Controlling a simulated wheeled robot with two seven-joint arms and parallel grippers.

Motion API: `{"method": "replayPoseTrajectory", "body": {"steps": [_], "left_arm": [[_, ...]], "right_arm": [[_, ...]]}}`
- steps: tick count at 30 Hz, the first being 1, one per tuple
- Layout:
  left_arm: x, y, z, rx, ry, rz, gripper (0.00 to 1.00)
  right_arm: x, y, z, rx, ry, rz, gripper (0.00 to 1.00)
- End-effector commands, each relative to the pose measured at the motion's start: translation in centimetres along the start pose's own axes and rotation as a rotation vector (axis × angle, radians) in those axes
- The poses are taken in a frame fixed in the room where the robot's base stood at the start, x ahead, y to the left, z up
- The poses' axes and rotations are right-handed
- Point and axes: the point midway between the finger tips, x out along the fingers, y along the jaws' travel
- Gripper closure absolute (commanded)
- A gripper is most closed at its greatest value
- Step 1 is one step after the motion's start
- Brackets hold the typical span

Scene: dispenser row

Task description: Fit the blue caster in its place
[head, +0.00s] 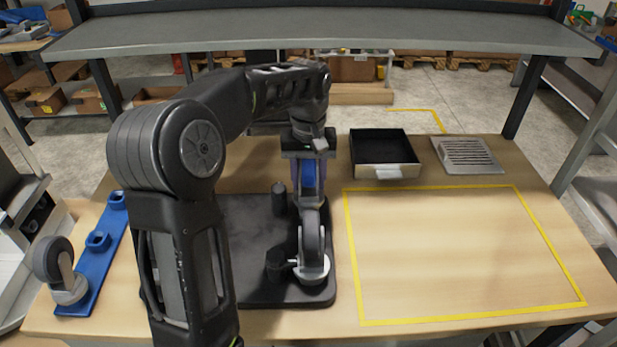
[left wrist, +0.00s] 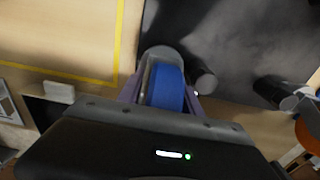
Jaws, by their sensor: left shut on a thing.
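My left gripper (head: 308,172) is shut on the blue caster (head: 309,178), with its purple fingers on either side of the blue wheel. In the left wrist view the blue caster (left wrist: 167,88) is clasped between the fingers of the gripper (left wrist: 164,95). The black plate (head: 245,292) lies below, and the caster is over its far right corner. Whether the caster's base touches a post is hidden. Upright dark posts (head: 279,200) stand on the plate. A dark grey caster (head: 312,262) stands wheel-up at the plate's near right corner, just in front of the blue one. My right gripper is out of view.
A blue rack (head: 98,262) at the left holds a dark grey caster (head: 52,262). An orange thing (left wrist: 309,130) shows at the wrist view's right edge. A black tray (head: 381,150) and a vent grille (head: 466,155) stand at the back right. The yellow-taped area (head: 455,255) is clear.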

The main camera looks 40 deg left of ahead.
Motion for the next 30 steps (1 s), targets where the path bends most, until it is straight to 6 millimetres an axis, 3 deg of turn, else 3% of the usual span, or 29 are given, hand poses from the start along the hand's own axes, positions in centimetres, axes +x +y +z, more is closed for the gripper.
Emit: {"method": "replayPoseTrajectory", "body": {"steps": [4, 5, 13, 23, 30], "left_arm": [[0.4, 0.0, 0.0, 0.0, 0.001, 0.001, 1.0], [0.3, 0.0, 0.0, 0.0, 0.001, 0.001, 0.56], [0.3, 0.0, 0.0, 0.0, 0.001, 0.0, 0.34], [0.1, 0.0, 0.0, 0.0, 0.0, 0.0, 0.33], [-2.6, 0.0, -0.1, 0.0, 0.003, 0.002, 0.33]], "right_arm": [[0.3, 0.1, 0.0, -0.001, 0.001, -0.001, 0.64], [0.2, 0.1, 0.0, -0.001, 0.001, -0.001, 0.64], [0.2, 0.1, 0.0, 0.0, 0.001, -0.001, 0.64], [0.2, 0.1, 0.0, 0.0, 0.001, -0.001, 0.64], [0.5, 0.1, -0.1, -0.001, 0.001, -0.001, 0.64]]}}
